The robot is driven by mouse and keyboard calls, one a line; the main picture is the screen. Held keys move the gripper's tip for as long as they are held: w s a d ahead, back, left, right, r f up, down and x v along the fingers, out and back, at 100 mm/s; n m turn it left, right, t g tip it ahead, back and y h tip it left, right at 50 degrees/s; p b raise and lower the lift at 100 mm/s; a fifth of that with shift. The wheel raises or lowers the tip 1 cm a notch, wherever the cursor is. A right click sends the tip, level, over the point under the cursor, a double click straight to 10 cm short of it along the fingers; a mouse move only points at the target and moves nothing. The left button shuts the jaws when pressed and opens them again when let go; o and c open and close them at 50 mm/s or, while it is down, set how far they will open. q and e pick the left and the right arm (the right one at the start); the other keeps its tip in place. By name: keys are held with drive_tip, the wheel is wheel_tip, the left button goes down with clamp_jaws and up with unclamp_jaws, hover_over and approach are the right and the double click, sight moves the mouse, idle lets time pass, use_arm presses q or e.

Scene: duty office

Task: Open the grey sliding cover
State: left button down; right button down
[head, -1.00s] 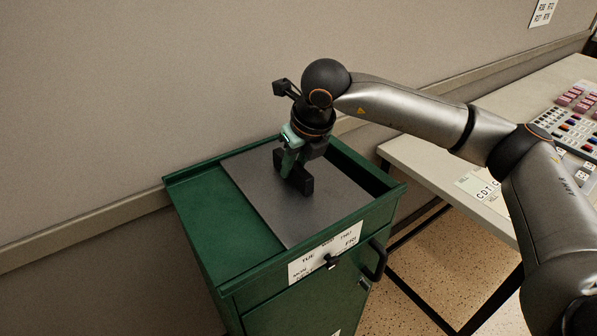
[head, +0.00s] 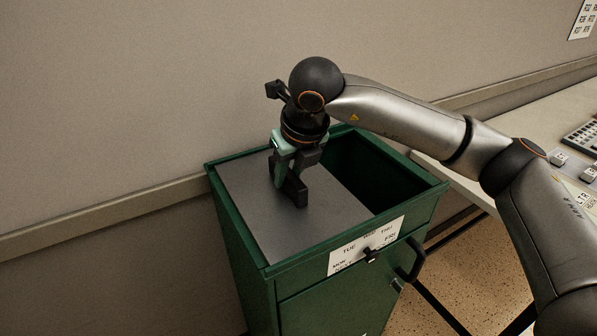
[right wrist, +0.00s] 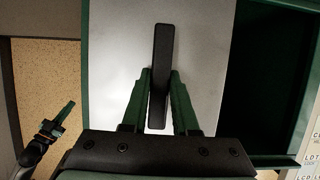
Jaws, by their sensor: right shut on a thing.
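The grey sliding cover (head: 250,200) lies flat in the top of the green cabinet (head: 250,265), at the cabinet's left end. A dark open gap shows to its right. An upright black handle (head: 292,190) stands on the cover. My right gripper (head: 284,180) comes down from above and is shut on this handle. In the right wrist view the handle (right wrist: 161,75) sits between the two green fingers, and the cover (right wrist: 205,70) lies beneath. My left gripper (right wrist: 58,125) seems to show small at the left of that view; its jaw state is unclear.
The cabinet front carries a day-label plate (head: 366,245) with a small black knob and a black pull handle (head: 411,260). A wall (head: 120,100) stands close behind. A table (head: 540,110) with a keyboard-like panel is at the right.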

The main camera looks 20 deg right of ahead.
drive_tip(key=shift+a+r, duration=0.1)
drive_tip(key=shift+a, duration=0.15)
drive_tip(key=c, duration=0.7)
unclamp_jaws()
drive_tip(key=v, duration=1.2)
drive_tip(key=shift+s+r+b, duration=0.15)
drive_tip(key=shift+r+b, duration=0.05)
drive_tip(key=shift+b, duration=0.1)
